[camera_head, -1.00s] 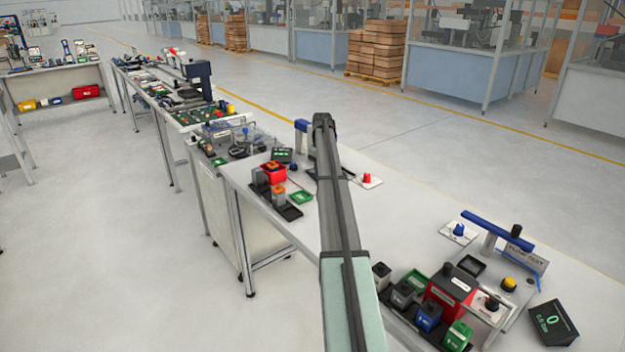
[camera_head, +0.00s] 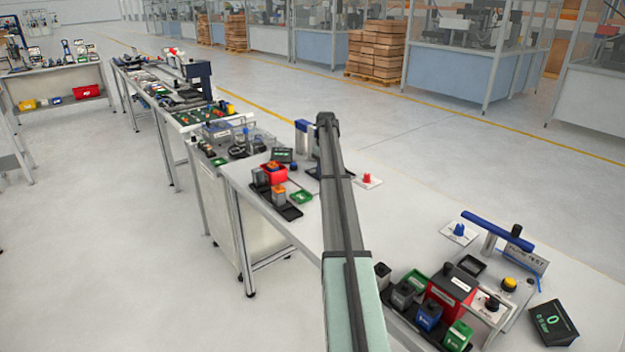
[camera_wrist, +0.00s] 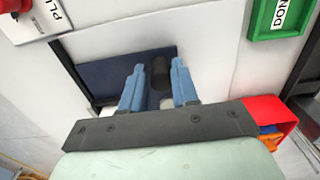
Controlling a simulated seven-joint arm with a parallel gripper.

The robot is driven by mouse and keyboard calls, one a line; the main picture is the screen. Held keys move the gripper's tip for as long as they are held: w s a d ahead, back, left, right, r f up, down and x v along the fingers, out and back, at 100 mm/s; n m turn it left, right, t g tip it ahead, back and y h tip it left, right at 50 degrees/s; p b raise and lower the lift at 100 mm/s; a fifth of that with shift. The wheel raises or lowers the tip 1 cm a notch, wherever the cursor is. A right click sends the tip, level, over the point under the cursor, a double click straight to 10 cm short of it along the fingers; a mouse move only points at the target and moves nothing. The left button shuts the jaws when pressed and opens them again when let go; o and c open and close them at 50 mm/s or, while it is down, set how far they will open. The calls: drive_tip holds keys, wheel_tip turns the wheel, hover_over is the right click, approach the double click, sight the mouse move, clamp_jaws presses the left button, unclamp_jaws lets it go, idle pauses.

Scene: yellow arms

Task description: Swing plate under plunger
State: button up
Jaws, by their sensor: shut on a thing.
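In the wrist view, the two blue fingers of my gripper (camera_wrist: 159,68) stand on either side of a dark upright cylinder (camera_wrist: 160,75) and are shut on it. A flat navy-blue piece (camera_wrist: 100,77) lies beside and behind the fingers. Part of a pale round thing shows low between them. I cannot tell which part is the plate and which the plunger. In the head view, my arm hides the gripper and most of this station; a blue-topped post (camera_head: 302,127) shows just left of the arm.
A red knob on a white plate (camera_head: 368,180) stands right of my arm. A red box (camera_wrist: 270,112) is close to my gripper's right side, and a green tray (camera_wrist: 283,18) lies beyond it. Another station with a blue bar (camera_head: 497,230) stands at the near right. White tabletop between is clear.

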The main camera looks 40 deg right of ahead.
drive_tip(key=o, duration=0.5)
drive_tip(key=shift+s+d, duration=0.1)
drive_tip(key=shift+d, duration=0.2)
drive_tip(key=shift+a+r, duration=0.1)
drive_tip(key=shift+r, duration=3.65)
